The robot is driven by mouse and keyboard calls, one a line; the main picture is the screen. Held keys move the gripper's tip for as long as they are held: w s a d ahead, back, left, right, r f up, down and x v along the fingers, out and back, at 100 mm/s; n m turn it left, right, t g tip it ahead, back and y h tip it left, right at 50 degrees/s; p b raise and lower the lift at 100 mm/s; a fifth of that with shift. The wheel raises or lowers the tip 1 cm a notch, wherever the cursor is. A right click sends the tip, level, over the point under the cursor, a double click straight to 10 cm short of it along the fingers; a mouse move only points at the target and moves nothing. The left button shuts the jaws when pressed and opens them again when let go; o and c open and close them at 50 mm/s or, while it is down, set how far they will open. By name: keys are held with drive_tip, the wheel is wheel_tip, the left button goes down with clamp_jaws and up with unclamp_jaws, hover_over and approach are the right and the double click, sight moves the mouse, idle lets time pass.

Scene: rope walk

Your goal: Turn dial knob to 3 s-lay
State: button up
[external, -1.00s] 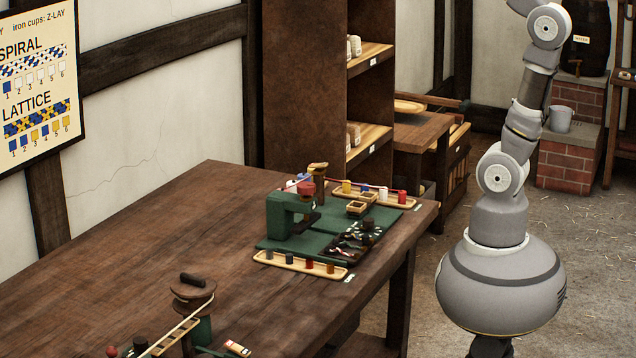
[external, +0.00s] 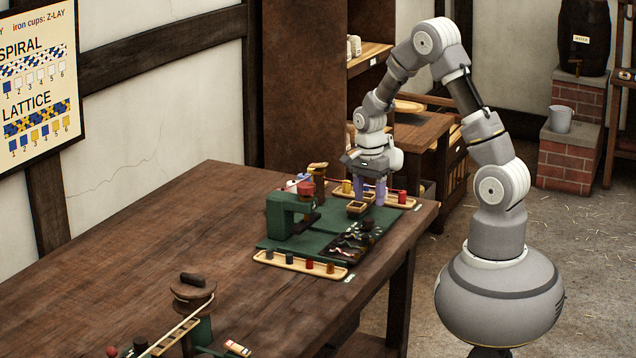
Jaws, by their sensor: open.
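My gripper (external: 371,193) points down with its two purple fingers apart and nothing seen between them. The gripper is apart from this red part. No numbers or "s-lay" marking can be read on it, so I cannot tell whether it is the dial knob or how it is set.
A wooden tray of small pegs (external: 300,265) lies at the near side of the mat. A dark tray of small parts (external: 352,240) lies right of the machine. A dark reel with a handle (external: 192,292) stands nearer on the table (external: 130,250). The table's left middle is clear.

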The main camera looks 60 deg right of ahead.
sight(368, 219)
wheel_tip(368, 219, down, 6)
drive_tip(key=b, duration=0.2)
drive_tip(key=shift+f+b, duration=0.2)
drive_tip(key=shift+b, duration=0.1)
drive_tip(key=c, duration=1)
drive_tip(key=shift+r, duration=0.1)
drive_tip(key=shift+c, duration=0.2)
